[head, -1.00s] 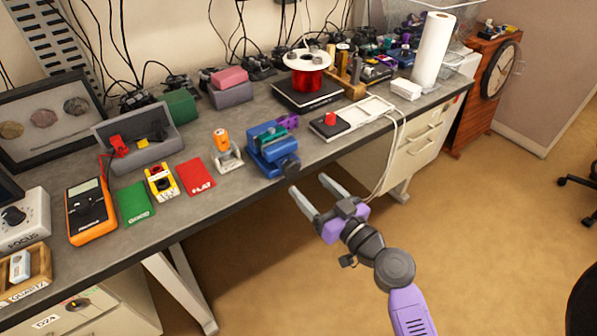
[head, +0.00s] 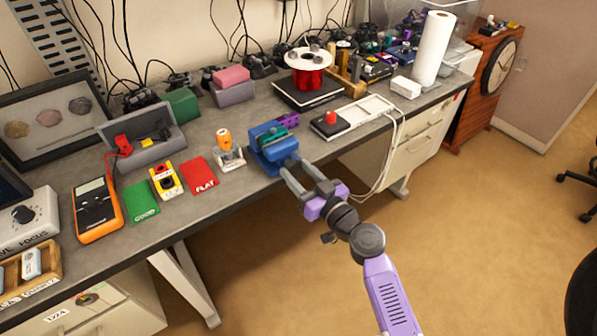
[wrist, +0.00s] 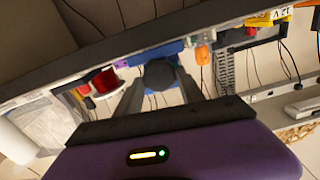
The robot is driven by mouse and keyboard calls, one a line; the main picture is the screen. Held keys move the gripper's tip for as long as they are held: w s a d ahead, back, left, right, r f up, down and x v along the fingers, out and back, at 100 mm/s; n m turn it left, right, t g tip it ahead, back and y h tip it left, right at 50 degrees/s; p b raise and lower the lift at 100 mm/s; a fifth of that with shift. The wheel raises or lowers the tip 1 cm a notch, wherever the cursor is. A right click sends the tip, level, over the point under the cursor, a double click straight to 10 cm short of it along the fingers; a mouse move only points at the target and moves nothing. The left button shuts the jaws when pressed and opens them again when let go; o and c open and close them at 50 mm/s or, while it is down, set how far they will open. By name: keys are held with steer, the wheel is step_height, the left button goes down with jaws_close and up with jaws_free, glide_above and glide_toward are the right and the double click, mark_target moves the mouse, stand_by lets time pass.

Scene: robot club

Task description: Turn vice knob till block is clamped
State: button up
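The blue vice (head: 266,138) stands at the front edge of the grey bench in the head view. A teal-green block (head: 283,146) sits between its jaws; I cannot tell how tightly it is held. The vice's dark round knob (wrist: 159,75) faces my gripper in the wrist view. In the head view the knob is mostly hidden by the fingers. My gripper (head: 293,168) is open in front of the vice, with one finger on each side of the knob. In the wrist view the fingertips (wrist: 159,80) flank the knob; whether they touch it is unclear.
An orange-topped small stand (head: 228,150) and a red FLAT card (head: 199,175) lie left of the vice. A black box with a red button (head: 331,123) is to the right. Behind is a red spool (head: 307,78). The floor in front of the bench is clear.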

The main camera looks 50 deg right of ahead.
steer(key=c, duration=0.4)
steer(key=shift+o, duration=0.2)
steer(key=shift+m, duration=0.3)
steer(key=m+b, duration=0.1)
steer(key=m, duration=0.3)
steer(key=shift+f, duration=0.1)
steer(key=m, duration=0.4)
steer(key=shift+d+m+b, duration=0.15)
steer(key=shift+m+b, duration=0.15)
steer(key=shift+m, duration=0.1)
steer(key=m, duration=0.4)
steer(key=shift+s+d+m, duration=0.1)
steer(key=shift+m, duration=0.3)
steer(key=shift+o, duration=0.2)
steer(key=m, duration=0.3)
steer(key=m+p, duration=0.1)
steer(key=m, duration=0.1)
steer(key=shift+f, duration=0.25)
